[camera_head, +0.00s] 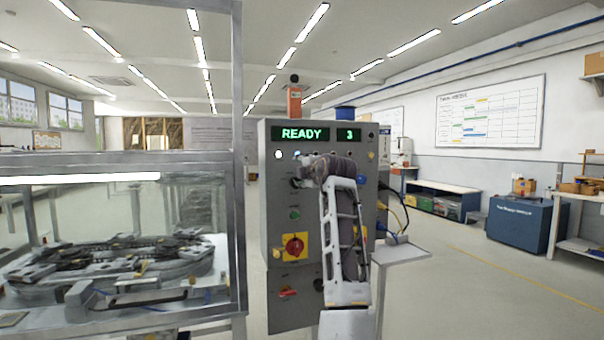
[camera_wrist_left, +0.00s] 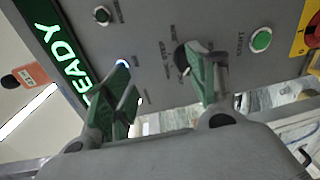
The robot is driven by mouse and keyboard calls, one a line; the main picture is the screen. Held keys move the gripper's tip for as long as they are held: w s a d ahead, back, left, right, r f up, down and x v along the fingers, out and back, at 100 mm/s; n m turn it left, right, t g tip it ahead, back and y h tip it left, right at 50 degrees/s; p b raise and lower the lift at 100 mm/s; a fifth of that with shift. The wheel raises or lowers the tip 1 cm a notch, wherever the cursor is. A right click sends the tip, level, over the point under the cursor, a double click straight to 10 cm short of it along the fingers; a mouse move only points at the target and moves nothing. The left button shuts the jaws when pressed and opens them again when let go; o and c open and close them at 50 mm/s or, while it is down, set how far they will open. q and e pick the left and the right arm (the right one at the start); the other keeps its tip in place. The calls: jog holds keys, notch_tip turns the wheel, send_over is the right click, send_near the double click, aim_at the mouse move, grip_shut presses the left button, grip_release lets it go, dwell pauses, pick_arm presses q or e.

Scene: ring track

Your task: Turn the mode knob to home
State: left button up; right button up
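The mode knob (camera_wrist_left: 183,55) is a dark round knob on the grey control panel (camera_wrist_left: 148,22), seen in the left wrist view with a pale mark on its edge. The small lettering around it is too blurred to read. My left gripper (camera_wrist_left: 160,68) is open, its two green-padded fingers pointing at the panel. The right-hand finger in that view overlaps the knob's edge; the other finger stands well apart from it. I cannot tell whether the finger touches the knob. In the head view my left arm's wrist (camera_head: 338,180) covers part of the panel. My right gripper is not in view.
The panel shows a lit READY display (camera_head: 298,134) and a 3. A green button (camera_head: 294,215) and a red knob on a yellow plate (camera_head: 294,246) lie below. A glass-walled enclosure (camera_head: 238,200) with a ring track (camera_head: 115,262) stands left. Cables hang right of the panel.

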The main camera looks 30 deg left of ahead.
pick_arm(q)
jog(key=f+b+v, duration=0.1)
jog(key=b+v, duration=0.3)
jog(key=v, duration=0.7)
dwell(1.6)
jog(key=shift+s+d, duration=0.1)
jog(key=shift+r, duration=0.1)
dwell(0.6)
